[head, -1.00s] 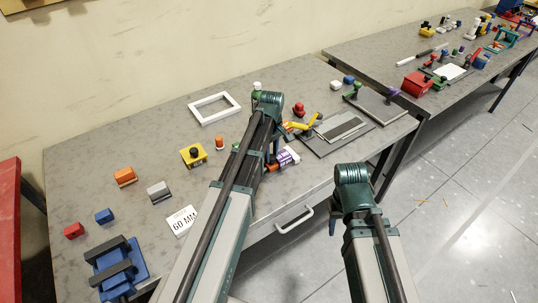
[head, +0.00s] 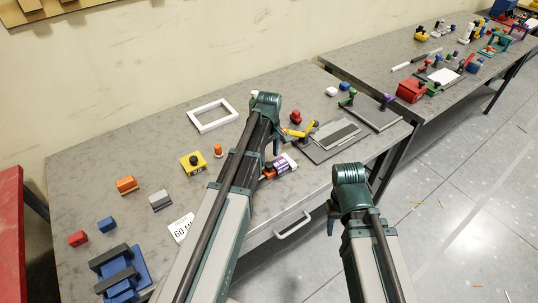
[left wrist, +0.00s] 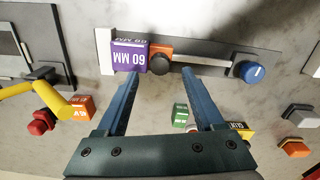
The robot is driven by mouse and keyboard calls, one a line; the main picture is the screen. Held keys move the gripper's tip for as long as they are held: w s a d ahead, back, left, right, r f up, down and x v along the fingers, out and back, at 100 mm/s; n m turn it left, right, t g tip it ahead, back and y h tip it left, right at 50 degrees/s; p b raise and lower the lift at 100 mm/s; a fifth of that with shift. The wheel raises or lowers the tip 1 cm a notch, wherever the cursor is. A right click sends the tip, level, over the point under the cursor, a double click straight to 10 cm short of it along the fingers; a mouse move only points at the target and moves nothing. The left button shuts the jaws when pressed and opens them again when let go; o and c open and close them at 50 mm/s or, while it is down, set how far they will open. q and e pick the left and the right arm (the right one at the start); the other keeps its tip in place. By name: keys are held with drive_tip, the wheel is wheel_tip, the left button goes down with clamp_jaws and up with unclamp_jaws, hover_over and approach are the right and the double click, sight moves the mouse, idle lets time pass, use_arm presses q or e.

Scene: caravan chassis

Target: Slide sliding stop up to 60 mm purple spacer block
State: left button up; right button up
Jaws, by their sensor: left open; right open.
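The purple 60 mm spacer block (left wrist: 130,57) lies against the white end of a grey rail (left wrist: 205,58) in the left wrist view. The orange sliding stop (left wrist: 160,62) with its dark knob sits on the rail right beside the block; I cannot tell if a thin gap is left. The block (head: 284,165) and stop (head: 268,173) also show in the head view, partly behind my left arm. My left gripper (left wrist: 160,75) is open, its fingers pointing towards the stop, empty. My right gripper (head: 334,222) is in front of the table, its fingertips hidden.
A blue knob (left wrist: 251,71) stands at the rail's other end. A drawer handle (head: 292,225) sticks out at the front edge.

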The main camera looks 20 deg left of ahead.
sight(269, 165)
use_arm(q)
wheel_tip(269, 165, up, 10)
drive_tip(key=p, duration=0.9)
use_arm(e)
wheel_tip(269, 165, up, 10)
use_arm(q)
drive_tip(key=s+d+f+m+b, duration=0.4)
drive_tip(key=s+d+m, duration=0.3)
drive_tip(key=s, duration=0.3)
drive_tip(key=s+d+f+m+y+b, duration=0.1)
drive_tip(key=s+d+f+m+b, duration=0.4)
drive_tip(key=s+d+m, duration=0.3)
drive_tip(key=s+m, duration=0.1)
drive_tip(key=s, duration=0.2)
drive_tip(key=shift+s+d+f+b, duration=0.2)
drive_tip(key=shift+f+b, duration=0.05)
drive_tip(key=shift+b, duration=0.1)
use_arm(e)
wheel_tip(269, 165, down, 10)
drive_tip(key=shift+r, duration=0.2)
use_arm(q)
drive_tip(key=shift+o, duration=0.3)
idle(0.6)
